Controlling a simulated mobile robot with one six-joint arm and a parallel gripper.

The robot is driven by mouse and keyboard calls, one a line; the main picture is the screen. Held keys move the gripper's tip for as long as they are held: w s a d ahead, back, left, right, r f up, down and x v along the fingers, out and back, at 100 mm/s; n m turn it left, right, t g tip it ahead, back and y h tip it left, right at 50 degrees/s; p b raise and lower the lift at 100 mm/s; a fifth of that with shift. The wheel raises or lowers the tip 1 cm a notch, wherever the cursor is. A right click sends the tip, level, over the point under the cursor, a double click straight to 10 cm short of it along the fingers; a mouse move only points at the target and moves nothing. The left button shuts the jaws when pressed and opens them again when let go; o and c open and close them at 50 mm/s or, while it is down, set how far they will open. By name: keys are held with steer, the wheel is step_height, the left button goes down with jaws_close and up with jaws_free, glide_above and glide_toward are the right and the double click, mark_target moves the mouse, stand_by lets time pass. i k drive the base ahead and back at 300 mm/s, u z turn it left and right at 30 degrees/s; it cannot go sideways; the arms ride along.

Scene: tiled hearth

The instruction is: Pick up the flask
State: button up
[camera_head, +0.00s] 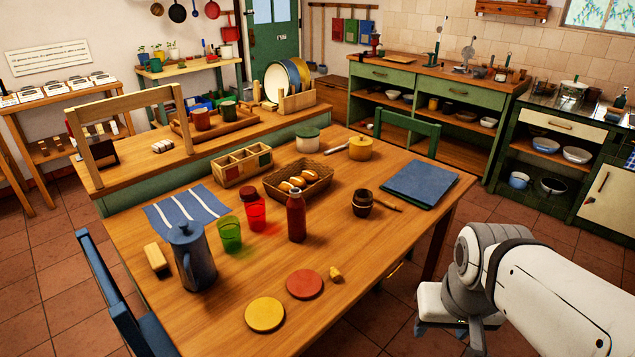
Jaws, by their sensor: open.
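A dark red, bottle-shaped flask (296,217) with a narrow brown top stands upright near the middle of the wooden table (365,245). A see-through red jar (255,212) with a dark red lid stands just left of it, and a green tumbler (230,234) stands further left. My gripper (445,330) is open, at the lower right beside the table's right side. It is well apart from the flask and appears empty. Its fingertips are small and partly hard to make out.
A blue jug (192,257) stands at the left front. Yellow (265,314) and red (304,284) discs lie in front of the flask. A basket of rolls (298,180) sits behind it. A dark brown cup (362,203) stands to its right.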

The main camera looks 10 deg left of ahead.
mark_target(296, 205)
steer(key=z, duration=1.55)
steer(key=i, duration=1.6)
steer(key=u, duration=1.4)
steer(key=k, duration=0.1)
steer(key=u, duration=2.15)
steer(key=i, duration=0.8)
steer(key=u, duration=0.05)
